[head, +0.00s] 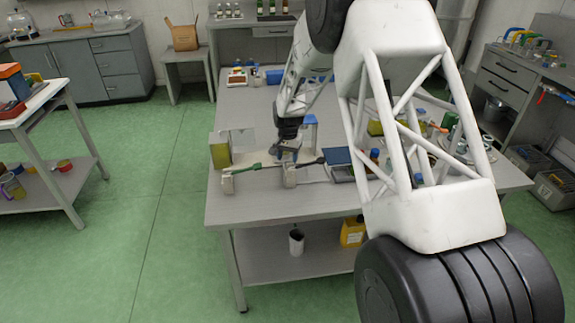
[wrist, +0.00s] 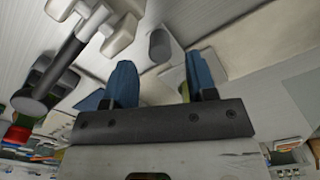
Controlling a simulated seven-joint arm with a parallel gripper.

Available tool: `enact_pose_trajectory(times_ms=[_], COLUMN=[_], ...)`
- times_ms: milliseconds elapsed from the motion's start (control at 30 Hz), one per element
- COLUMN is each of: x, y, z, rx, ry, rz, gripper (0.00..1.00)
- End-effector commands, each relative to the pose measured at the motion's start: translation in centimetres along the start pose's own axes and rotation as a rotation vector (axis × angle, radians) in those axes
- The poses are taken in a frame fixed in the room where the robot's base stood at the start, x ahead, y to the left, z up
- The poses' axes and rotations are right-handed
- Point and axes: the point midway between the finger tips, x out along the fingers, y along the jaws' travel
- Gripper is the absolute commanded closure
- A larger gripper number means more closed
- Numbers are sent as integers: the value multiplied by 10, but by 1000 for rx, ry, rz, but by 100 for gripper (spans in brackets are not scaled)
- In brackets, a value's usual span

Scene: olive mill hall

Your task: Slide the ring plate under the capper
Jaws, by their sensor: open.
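My gripper (head: 286,152) is low over the left half of the grey table in the head view. In the wrist view its two blue fingers stand apart, and the gripper (wrist: 158,66) is open with nothing clearly held between them. A pale plate with a grey round spot (wrist: 160,45) lies just beyond the fingertips; I cannot tell whether it is the ring plate. A dark rod-like handle (wrist: 58,66) is at its left. I cannot tell which part is the capper.
A yellow-green block (head: 220,150) with a clear panel stands left of the gripper. A dark blue flat case (head: 338,160) is to the right. My arm hides part of the table's right side, where several small items stand. The table's front edge strip (head: 260,205) is bare.

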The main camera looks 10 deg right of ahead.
Motion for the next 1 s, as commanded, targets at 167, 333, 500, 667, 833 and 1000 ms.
enact_pose_trajectory(times_ms=[167, 333, 500, 667, 833, 1000], x=[22, 35, 40, 40, 40, 40], y=[0, 0, 0, 0, 0, 0], z=[0, 0, 0, 0, 0, 0], rx=[0, 0, 0, 0, 0, 0], ry=[-1, -1, 0, 0, 0, 0], rz=[1, 1, 0, 0, 0, 0], gripper=[48, 48, 48, 48, 62, 88])
